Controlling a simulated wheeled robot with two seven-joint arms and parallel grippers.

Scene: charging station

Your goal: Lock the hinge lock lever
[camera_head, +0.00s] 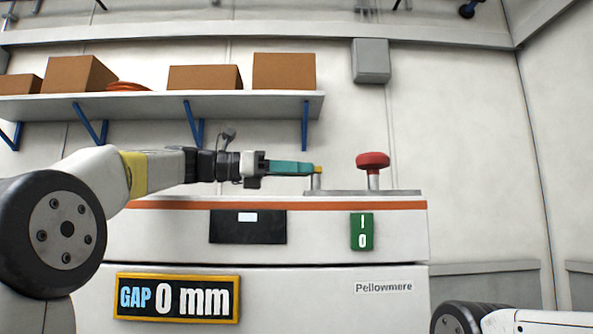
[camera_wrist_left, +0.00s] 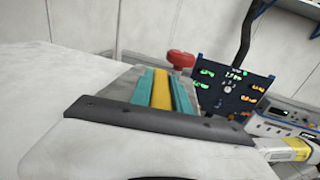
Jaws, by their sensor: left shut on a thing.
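The yellow lever (camera_wrist_left: 161,92) lies lengthwise between the teal fingers in the left wrist view. In the head view only its yellow tip (camera_head: 319,169) shows past the fingers, above a short metal post (camera_head: 316,181) on top of the white cabinet (camera_head: 330,228). My left gripper (camera_head: 312,169) reaches in level from the left and is shut on the lever. Its fingers also show in the left wrist view (camera_wrist_left: 166,74), one on each side of the lever. Most of the lever is hidden by the fingers in the head view. My right gripper is out of view.
A red knob (camera_head: 373,160) stands on the cabinet's top plate right of the gripper. The cabinet front carries a green I/O switch (camera_head: 362,231) and a sign (camera_head: 177,298) reading "GAP 0 mm". A shelf (camera_head: 200,105) with boxes hangs behind. Air above the cabinet looks free.

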